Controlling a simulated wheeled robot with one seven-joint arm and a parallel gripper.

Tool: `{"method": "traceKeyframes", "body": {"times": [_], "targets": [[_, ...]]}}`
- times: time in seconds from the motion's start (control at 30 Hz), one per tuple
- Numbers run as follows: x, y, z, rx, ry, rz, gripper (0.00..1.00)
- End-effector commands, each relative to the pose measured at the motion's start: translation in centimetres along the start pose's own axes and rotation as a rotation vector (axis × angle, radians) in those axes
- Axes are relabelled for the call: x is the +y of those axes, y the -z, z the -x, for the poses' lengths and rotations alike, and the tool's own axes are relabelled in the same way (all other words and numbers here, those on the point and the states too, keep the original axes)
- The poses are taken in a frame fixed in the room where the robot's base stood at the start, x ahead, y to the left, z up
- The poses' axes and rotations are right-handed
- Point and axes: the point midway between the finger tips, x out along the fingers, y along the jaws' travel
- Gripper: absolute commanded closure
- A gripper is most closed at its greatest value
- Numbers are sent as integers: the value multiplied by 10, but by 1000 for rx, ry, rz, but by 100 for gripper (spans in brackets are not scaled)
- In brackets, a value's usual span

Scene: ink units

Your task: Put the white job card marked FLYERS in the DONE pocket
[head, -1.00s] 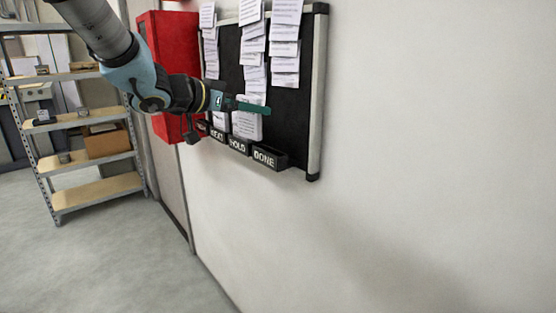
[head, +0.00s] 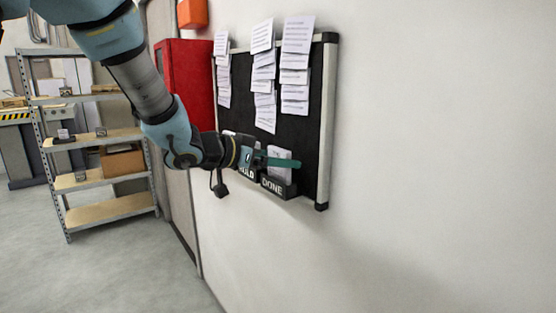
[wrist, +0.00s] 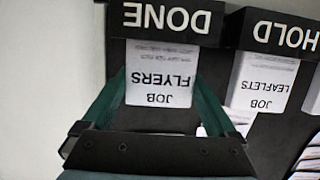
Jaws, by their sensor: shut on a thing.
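The white job card marked FLYERS (wrist: 158,85) is upside down in the wrist view, between the two green fingers of my gripper (wrist: 160,100). My gripper is shut on this card. The card's lower end goes out of sight behind the front of the black DONE pocket (wrist: 167,20). In the head view the card (head: 281,155) stands upright just above the DONE pocket (head: 277,188), and my gripper (head: 282,163) reaches across it from the left. How deep the card sits in the pocket is hidden.
The HOLD pocket (wrist: 285,30) beside it holds a JOB LEAFLETS card (wrist: 262,82). Rows of white papers (head: 295,65) hang on the black board (head: 316,110) above. A red cabinet (head: 190,95) and a shelf unit (head: 105,170) stand to the left. Bare wall is at right.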

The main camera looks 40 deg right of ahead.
Motion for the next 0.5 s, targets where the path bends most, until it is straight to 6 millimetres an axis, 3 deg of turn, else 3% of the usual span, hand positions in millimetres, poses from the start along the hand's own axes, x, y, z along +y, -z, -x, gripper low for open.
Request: {"method": "traceKeyframes", "body": {"times": [0.37,0.4,0.5], "targets": [[0,-4,-1,1,1,0,62],[0,-3,-1,1,1,0,3],[0,-3,-1,1,1,0,0]]}}
